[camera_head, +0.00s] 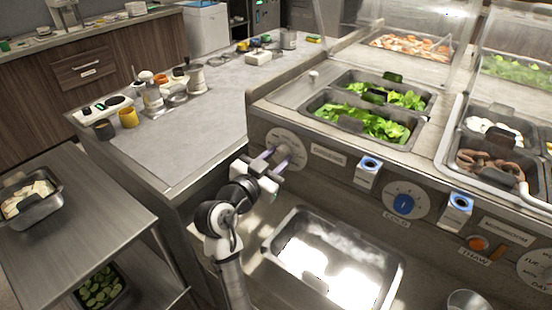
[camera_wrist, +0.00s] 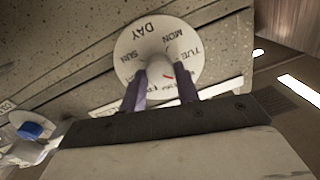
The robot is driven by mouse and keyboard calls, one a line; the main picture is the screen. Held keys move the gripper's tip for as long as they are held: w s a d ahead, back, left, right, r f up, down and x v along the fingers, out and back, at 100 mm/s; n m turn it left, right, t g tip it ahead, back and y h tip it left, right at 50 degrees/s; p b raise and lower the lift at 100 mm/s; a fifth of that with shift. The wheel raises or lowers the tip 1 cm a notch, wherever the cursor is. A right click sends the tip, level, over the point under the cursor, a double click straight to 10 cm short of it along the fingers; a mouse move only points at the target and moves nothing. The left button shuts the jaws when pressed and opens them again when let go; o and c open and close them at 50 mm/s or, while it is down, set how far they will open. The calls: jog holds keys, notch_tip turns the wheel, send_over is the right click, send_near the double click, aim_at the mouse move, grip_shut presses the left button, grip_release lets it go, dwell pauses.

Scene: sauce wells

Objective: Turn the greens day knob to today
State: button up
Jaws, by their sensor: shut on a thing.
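The greens day knob (camera_wrist: 158,66) is a pale grey knob at the middle of a round white dial (camera_wrist: 127,72) on the speckled counter front. The dial carries DAY, SUN, MON and TUE; its lower labels are partly hidden by my fingers. A short red mark shows on the lower right of the knob in the wrist view. My gripper (camera_wrist: 160,84) is shut on the knob, one purple finger on each side. In the head view my gripper (camera_head: 276,157) reaches the dial (camera_head: 300,160), left of the GREENS label (camera_head: 328,155); the knob is mostly hidden there.
A blue cold knob (camera_head: 403,204) and blue-white boxes (camera_head: 367,170) sit to the right on the same front. A steel pan (camera_head: 385,295) lies below on a lower shelf. Lettuce wells are above. A steel cart (camera_head: 90,195) stands at left.

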jog(key=n+p, duration=0.2)
jog(key=n, duration=0.3)
jog(key=shift+r+p, duration=0.2)
jog(key=shift+p, duration=0.1)
jog(key=shift+f+n+p, duration=0.1)
jog(key=shift+n+p, duration=0.8)
jog(key=shift+n, duration=0.8)
jog(key=o, duration=1)
jog(key=shift+a, duration=0.1)
jog(key=b+v, duration=0.1)
jog(key=v, duration=0.6)
jog(key=b+v, duration=0.2)
jog(key=v, duration=0.4)
jog(key=shift+s+a+r, duration=0.2)
jog(key=shift+s+a, duration=0.05)
jog(key=shift+s, duration=0.05)
